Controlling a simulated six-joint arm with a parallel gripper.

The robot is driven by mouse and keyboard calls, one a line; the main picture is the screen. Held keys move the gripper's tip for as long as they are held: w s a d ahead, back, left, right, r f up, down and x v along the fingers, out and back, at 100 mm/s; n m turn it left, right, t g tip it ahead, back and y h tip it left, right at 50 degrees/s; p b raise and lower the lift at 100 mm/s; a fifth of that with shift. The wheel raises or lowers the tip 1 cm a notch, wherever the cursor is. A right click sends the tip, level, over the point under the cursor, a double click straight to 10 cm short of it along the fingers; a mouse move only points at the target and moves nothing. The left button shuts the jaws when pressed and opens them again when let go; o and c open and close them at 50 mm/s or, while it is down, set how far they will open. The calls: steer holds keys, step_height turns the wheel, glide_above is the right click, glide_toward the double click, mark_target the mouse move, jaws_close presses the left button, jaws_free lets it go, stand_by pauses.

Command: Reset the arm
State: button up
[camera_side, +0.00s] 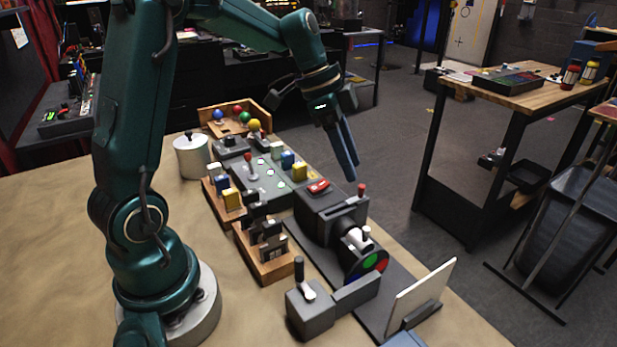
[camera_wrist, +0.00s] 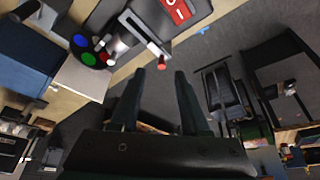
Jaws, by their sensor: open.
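My gripper (camera_side: 345,155) hangs from the raised arm in the side view, above and to the right of the far part of the device row, with its fingers pointing down. In the wrist view my gripper (camera_wrist: 157,75) is open, with a clear gap between the two fingers and nothing in it. A dark box with a red rocker switch (camera_side: 318,186) stands below it. The red switch (camera_wrist: 178,10) is at the top of the wrist view. A disc with red, green and blue spots (camera_side: 368,266) is on the near side of that box.
On the table (camera_side: 70,230) stand a lever box (camera_side: 310,310), a white tilted panel (camera_side: 421,296), wooden racks with blocks (camera_side: 262,262), a lidded white pot (camera_side: 191,156) and a wooden tray of coloured balls (camera_side: 235,112).

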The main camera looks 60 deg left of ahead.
steer(key=shift+s+r, duration=0.1)
steer(key=shift+r, duration=0.15)
steer(key=shift+d+r, duration=0.1)
steer(key=s+d+r+t+y, duration=0.1)
steer(key=s+d+r+t, duration=0.1)
steer(key=s+d+r, duration=0.45)
steer(key=s+f+n+y, duration=0.1)
steer(key=s+f+n, duration=0.1)
steer(key=s+n, duration=0.2)
steer(key=s+a+f+n+y, duration=0.1)
steer(key=s+f+n, duration=0.2)
steer(key=s+n, duration=0.2)
steer(key=shift+s, duration=0.65)
